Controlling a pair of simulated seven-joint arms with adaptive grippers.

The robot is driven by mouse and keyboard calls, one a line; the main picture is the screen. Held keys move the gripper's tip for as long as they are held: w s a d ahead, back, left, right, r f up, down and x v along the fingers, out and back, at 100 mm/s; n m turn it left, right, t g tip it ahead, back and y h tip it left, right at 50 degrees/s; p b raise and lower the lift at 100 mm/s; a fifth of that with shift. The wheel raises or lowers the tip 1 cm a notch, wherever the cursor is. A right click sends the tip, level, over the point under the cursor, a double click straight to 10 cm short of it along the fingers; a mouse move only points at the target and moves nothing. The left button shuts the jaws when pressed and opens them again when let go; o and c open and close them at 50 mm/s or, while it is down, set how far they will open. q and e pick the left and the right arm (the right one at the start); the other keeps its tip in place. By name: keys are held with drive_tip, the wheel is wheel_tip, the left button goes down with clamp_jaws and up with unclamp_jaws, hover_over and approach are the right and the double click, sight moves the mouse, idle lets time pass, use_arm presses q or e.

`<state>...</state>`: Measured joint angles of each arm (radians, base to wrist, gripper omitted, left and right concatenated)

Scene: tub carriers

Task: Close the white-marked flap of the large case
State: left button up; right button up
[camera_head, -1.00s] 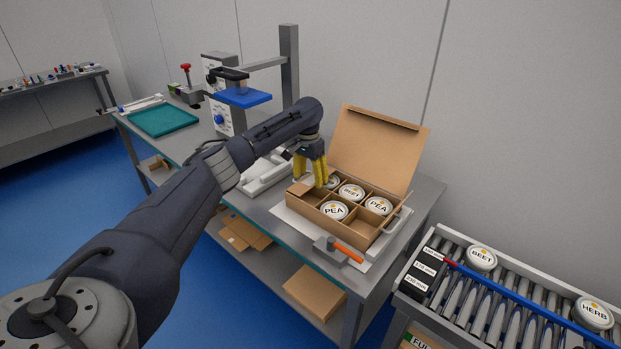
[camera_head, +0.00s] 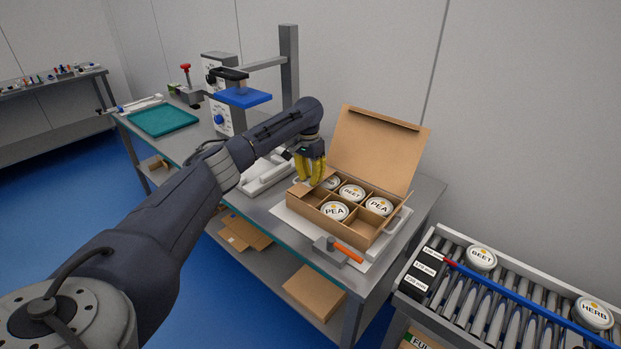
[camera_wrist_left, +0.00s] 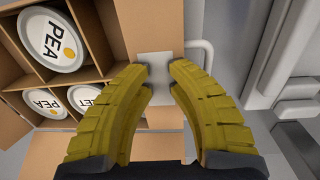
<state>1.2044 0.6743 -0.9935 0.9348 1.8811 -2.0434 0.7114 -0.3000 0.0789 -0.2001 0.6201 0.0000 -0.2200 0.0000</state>
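The large case (camera_head: 327,222) is an open brown cardboard box on the bench, its big back lid (camera_head: 375,150) standing up. Divided compartments hold several white tins, some labelled PEA and BEET. The white-marked flap (camera_wrist_left: 150,22) is a brown panel along the case's end in the left wrist view, with a white patch (camera_wrist_left: 155,62) at its middle. My left gripper (camera_head: 312,184) is over the case's left end. In the wrist view its yellow fingertips (camera_wrist_left: 159,69) are apart, with the patch visible between them; contact cannot be told. My right gripper is not in view.
An orange-handled tool (camera_head: 347,252) lies in front of the case. A grey handle (camera_wrist_left: 203,50) sits just beyond the flap. A press with a blue plate (camera_head: 242,97) stands behind my left arm. A roller conveyor (camera_head: 500,290) with tins is at right.

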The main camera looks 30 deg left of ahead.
sight(309, 180)
use_arm(q)
drive_tip(key=o, duration=1.2)
drive_tip(key=shift+a, duration=0.1)
drive_tip(key=shift+o, duration=0.2)
wheel_tip(309, 180, up, 12)
drive_tip(key=shift+a, duration=0.3)
